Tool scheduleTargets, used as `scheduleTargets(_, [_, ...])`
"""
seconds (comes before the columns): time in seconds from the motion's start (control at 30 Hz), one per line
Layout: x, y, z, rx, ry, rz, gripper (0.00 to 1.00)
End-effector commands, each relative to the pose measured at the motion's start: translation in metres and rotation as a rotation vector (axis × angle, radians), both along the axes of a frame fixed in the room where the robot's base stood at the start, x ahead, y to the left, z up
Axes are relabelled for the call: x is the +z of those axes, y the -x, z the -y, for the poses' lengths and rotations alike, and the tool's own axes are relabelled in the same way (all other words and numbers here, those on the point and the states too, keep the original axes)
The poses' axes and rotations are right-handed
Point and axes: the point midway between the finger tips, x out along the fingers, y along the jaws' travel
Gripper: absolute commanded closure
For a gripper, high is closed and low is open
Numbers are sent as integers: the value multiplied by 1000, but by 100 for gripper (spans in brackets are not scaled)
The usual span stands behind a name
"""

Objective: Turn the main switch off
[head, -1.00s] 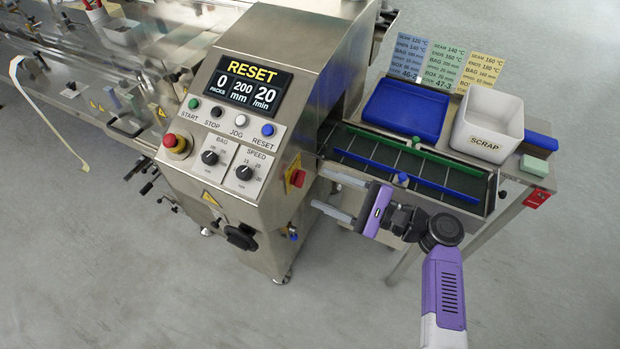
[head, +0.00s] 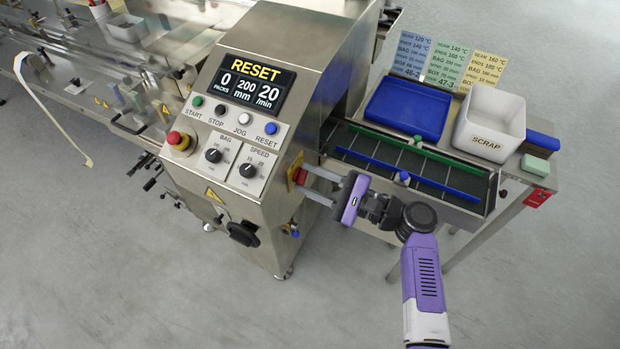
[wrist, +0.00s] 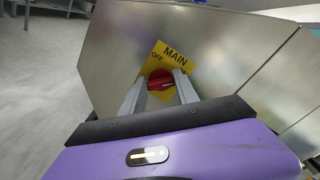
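The main switch (wrist: 160,80) is a red knob on a yellow plate marked MAIN (wrist: 174,52), with OFF at its upper left. In the head view the switch (head: 300,176) is on the right side of the machine's control cabinet. My gripper (head: 308,184) reaches it from the right. In the wrist view my gripper (wrist: 160,88) is open, with one finger on each side of the knob. I cannot tell whether the fingers touch it. The fingers hide part of the plate's lower half.
The display (head: 254,84) reads RESET. A red emergency stop (head: 180,142) is on the front panel. The conveyor (head: 420,168), a blue tray (head: 405,110) and a white SCRAP bin (head: 490,125) lie behind and right of my arm. Floor in front is clear.

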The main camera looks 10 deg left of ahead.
Motion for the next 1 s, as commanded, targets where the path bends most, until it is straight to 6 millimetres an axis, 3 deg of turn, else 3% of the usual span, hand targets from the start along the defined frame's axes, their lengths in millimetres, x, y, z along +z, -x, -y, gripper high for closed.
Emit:
scheduleTargets(0.47, [-5,1,0,1,37,100,100])
scheduleTargets(1.0, [-11,2,0,1,200,552,100])
